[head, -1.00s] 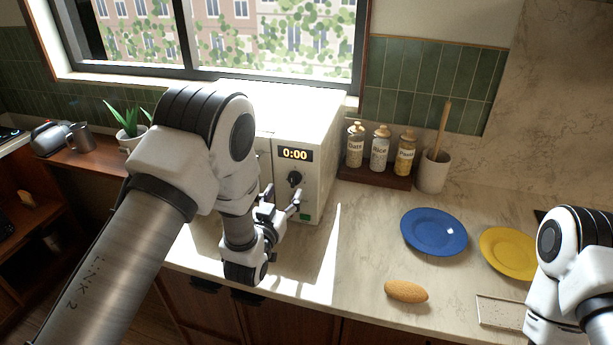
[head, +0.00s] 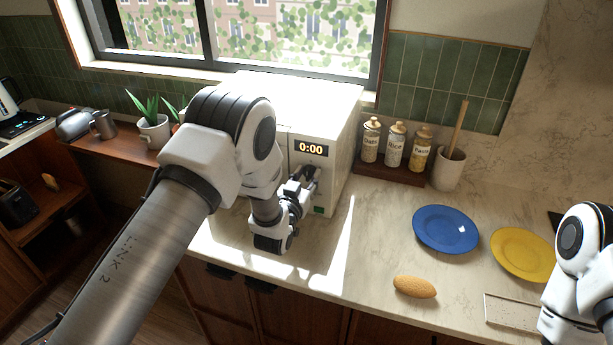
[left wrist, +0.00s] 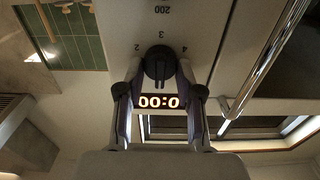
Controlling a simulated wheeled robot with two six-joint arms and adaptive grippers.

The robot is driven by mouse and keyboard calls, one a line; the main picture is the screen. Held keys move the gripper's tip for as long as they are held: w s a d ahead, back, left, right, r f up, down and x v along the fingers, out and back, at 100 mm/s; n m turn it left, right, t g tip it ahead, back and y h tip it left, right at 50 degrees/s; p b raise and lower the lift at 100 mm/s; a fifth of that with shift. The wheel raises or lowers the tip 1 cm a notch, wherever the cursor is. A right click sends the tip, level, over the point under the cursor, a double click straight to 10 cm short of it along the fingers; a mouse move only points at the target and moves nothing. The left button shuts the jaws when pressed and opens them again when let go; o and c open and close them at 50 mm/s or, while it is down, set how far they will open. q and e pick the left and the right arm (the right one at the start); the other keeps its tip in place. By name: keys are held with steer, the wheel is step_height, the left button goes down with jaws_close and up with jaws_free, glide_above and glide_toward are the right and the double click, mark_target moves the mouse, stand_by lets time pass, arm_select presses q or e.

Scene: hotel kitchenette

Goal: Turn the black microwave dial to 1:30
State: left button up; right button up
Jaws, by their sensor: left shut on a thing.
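The white microwave (head: 312,98) stands on the counter under the window. Its display (head: 311,149) reads 0:00. The black dial sits below the display and is mostly hidden by my left gripper (head: 306,180) in the head view. In the left wrist view, which is upside down, the dial (left wrist: 158,65) shows with the numbers 2, 3 and 4 and 200 around it. My left gripper (left wrist: 160,78) is shut on the dial, one finger on each side. The display (left wrist: 158,101) also shows there. My right gripper is not in view; only part of the right arm shows.
A blue plate (head: 445,229), a yellow plate (head: 522,255) and a brown oval item (head: 414,286) lie on the counter to the right. Labelled jars (head: 395,146) and a utensil crock (head: 447,170) stand right of the microwave. A green button (head: 319,210) is below the dial.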

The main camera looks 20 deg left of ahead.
arm_select(q)
steer(key=shift+f+m+b, duration=0.15)
steer(key=shift+m+b, duration=0.75)
steer(key=shift+b, duration=0.3)
steer(key=m+b, duration=0.7)
steer(key=shift+d+f, duration=0.1)
steer(key=shift+d, duration=0.05)
steer(key=m+b, duration=0.4)
steer(key=m, duration=0.1)
steer(key=shift+w+b, duration=0.1)
steer(key=shift+b, duration=0.25)
steer(key=m+b, duration=0.1)
steer(key=m, duration=0.1)
steer(key=shift+m, duration=0.3)
steer(key=shift+r+m+b, duration=0.25)
steer(key=shift+m+b, duration=0.45)
